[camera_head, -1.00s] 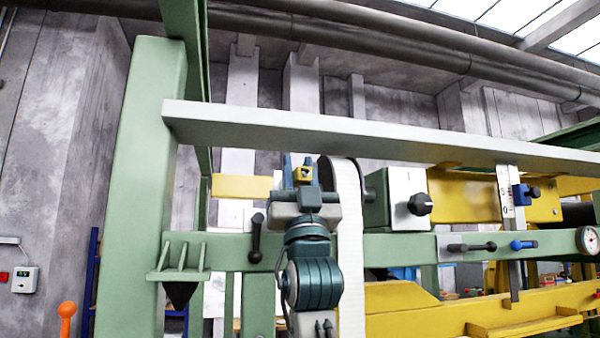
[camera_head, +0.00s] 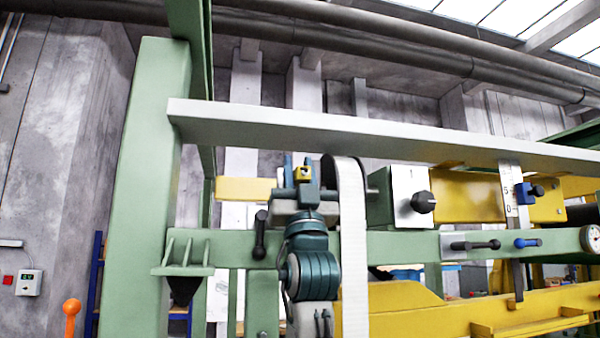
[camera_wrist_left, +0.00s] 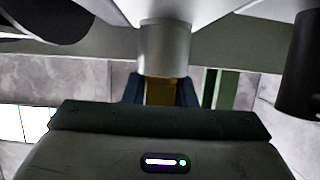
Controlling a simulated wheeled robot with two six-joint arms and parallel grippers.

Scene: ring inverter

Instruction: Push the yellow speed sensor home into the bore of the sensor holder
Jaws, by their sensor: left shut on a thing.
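The yellow speed sensor (camera_head: 303,174) sits between the blue fingers of my left gripper (camera_head: 302,167), which is shut on it. In the left wrist view the yellow sensor (camera_wrist_left: 160,92) shows between the two fingertips of the left gripper (camera_wrist_left: 160,94). A grey cylinder (camera_wrist_left: 165,48), which looks like the sensor holder, is right above it in that picture, in line with it. The sensor's upper end meets or passes behind the cylinder's edge; I cannot tell how deep it is. The bore is hidden. I cannot make out the holder in the head view. My right gripper is not in view.
A white belt (camera_head: 352,240) hangs just right of my left gripper. A long grey beam (camera_head: 400,139) crosses above it. A green post (camera_head: 150,200) stands at the left. A black lever (camera_head: 260,233) is close to my wrist's left, and a black knob (camera_head: 423,202) is farther right.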

